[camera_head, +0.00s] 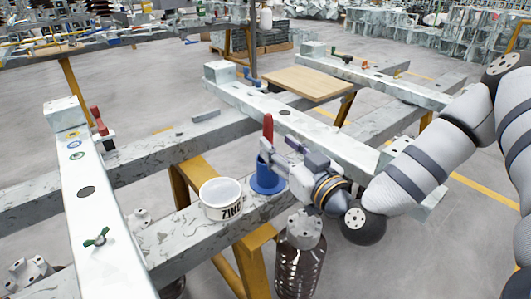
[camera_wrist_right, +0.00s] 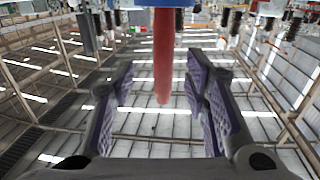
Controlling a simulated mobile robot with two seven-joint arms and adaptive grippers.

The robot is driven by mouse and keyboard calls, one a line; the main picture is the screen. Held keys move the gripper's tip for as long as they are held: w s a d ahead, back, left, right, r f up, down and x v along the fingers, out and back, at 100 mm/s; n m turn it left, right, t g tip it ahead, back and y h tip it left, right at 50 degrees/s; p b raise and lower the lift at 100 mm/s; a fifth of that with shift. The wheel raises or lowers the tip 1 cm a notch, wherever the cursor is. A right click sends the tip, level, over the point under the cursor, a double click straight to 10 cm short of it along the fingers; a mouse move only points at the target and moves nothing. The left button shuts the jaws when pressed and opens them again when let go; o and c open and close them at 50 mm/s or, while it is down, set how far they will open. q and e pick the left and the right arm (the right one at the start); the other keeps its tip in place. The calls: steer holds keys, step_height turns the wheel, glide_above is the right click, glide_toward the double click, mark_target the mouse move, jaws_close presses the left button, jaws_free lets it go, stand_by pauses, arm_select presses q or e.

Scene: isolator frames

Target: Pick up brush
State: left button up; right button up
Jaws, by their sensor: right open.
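The brush shows as a red handle (camera_head: 268,128) standing upright out of a blue cup (camera_head: 267,178); its lower part is hidden in the cup. My right gripper (camera_head: 268,155) is beside the handle, just above the cup. In the right wrist view the red handle (camera_wrist_right: 164,60) lies between the two open purple-padded fingers (camera_wrist_right: 163,105), with a visible gap on each side. The blue cup (camera_wrist_right: 165,3) shows at the top edge of that view. My left gripper is not in view.
A white pot marked ZINC (camera_head: 222,204) stands left of the blue cup on the grey beam (camera_head: 190,238). A wooden board (camera_head: 300,83) lies behind.

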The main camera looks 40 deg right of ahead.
mark_target(271, 139)
steer(key=w, duration=0.5)
steer(key=shift+b, duration=0.35)
steer(key=shift+r, duration=0.1)
jaws_close()
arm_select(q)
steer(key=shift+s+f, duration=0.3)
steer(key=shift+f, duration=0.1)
arm_select(e)
steer(key=shift+r, duration=0.1)
